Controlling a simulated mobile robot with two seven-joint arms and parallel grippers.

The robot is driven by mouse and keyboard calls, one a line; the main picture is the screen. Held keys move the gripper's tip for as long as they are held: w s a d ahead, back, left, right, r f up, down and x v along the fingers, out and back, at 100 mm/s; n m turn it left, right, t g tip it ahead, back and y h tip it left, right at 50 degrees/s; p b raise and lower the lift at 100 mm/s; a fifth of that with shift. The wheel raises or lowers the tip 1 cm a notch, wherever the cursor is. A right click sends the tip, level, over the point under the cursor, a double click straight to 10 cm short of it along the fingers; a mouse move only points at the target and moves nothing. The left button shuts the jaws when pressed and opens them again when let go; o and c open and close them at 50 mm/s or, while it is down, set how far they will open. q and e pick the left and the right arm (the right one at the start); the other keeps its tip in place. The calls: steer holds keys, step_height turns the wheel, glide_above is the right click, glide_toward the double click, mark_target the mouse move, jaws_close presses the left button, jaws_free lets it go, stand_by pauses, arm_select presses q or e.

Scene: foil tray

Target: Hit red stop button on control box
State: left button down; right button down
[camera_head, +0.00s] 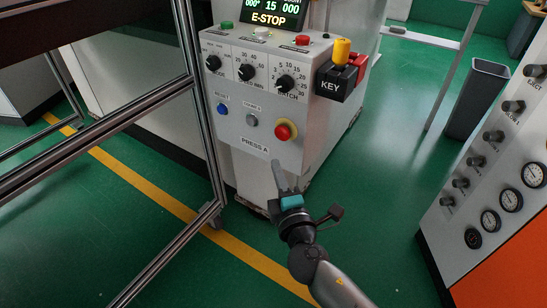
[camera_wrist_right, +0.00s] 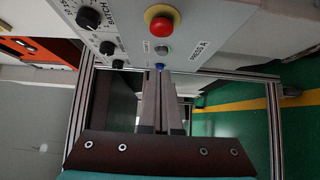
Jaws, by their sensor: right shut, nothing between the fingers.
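The control box (camera_head: 240,125) stands on the front of a white machine, with knobs, small buttons and the label PRESS A. Its red stop button (camera_head: 283,131) has a yellow collar and sits at the panel's lower right. In the right wrist view the red stop button (camera_wrist_right: 160,26) is at the top, beyond the fingertips. My right gripper (camera_head: 277,166) is below the button in the head view, pointing up, apart from the panel. In the right wrist view its fingers (camera_wrist_right: 161,80) are shut and empty. My left gripper is not in view.
A black KEY box (camera_head: 334,82) with a yellow knob juts from the panel's right side. A metal frame (camera_head: 200,120) stands at left. A gauge panel (camera_head: 490,190) and a grey bin (camera_head: 475,97) are at right. Green floor lies between.

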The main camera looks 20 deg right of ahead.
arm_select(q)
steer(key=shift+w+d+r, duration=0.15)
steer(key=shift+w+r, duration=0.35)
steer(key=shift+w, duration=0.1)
arm_select(e)
steer(key=shift+s+a, duration=0.2)
steer(key=shift+s, duration=1.65)
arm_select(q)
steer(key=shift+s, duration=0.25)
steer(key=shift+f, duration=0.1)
